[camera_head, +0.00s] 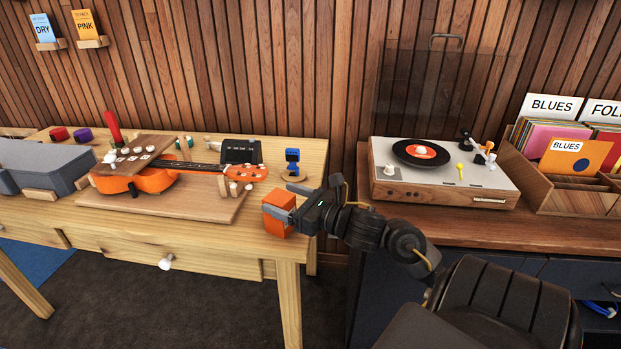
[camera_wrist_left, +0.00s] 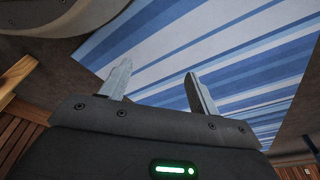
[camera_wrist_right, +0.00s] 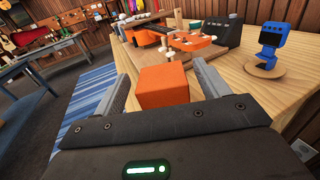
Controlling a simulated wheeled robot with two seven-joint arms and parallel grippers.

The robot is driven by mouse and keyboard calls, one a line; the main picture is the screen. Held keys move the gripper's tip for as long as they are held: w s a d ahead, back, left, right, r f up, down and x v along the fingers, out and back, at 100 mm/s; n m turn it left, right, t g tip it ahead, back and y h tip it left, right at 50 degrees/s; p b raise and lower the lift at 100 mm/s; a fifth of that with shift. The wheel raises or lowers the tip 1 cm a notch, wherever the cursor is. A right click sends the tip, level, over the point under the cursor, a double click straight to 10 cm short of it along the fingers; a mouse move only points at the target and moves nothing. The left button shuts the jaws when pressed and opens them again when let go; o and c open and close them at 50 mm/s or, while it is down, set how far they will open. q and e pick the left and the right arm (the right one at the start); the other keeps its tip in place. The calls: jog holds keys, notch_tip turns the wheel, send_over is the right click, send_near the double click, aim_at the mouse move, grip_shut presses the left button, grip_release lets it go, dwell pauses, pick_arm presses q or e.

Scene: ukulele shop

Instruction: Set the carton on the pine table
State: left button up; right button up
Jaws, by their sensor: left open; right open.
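The orange carton (camera_head: 278,213) rests at the right end of the pine table (camera_head: 255,240), by its front right corner. My right gripper (camera_head: 288,213) is open around the carton, with a finger on each side. In the right wrist view the carton (camera_wrist_right: 163,86) sits between the two fingers (camera_wrist_right: 162,88), with a gap visible on both sides. The pine table's top (camera_wrist_right: 232,72) shows beyond it. My left gripper (camera_wrist_left: 160,85) is open and empty over a blue and white striped rug; it is not in the head view.
An orange ukulele (camera_head: 150,180) lies on a wooden board left of the carton. A blue clip-on tuner (camera_head: 292,164) on a round stand is behind the carton. A turntable (camera_head: 440,175) and record crate (camera_head: 575,165) stand on the cabinet at right.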

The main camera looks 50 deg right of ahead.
pick_arm(q)
jog(key=shift+w+d+r+b, duration=0.15)
jog(key=shift+w+r, duration=0.1)
jog(key=shift+r, duration=0.35)
jog(key=shift+w+d+r+b, duration=0.15)
jog(key=shift+w+r, duration=0.1)
jog(key=shift+r, duration=0.35)
pick_arm(e)
jog(key=v, duration=0.8)
jog(key=shift+s, duration=0.15)
jog(key=shift+d, duration=0.1)
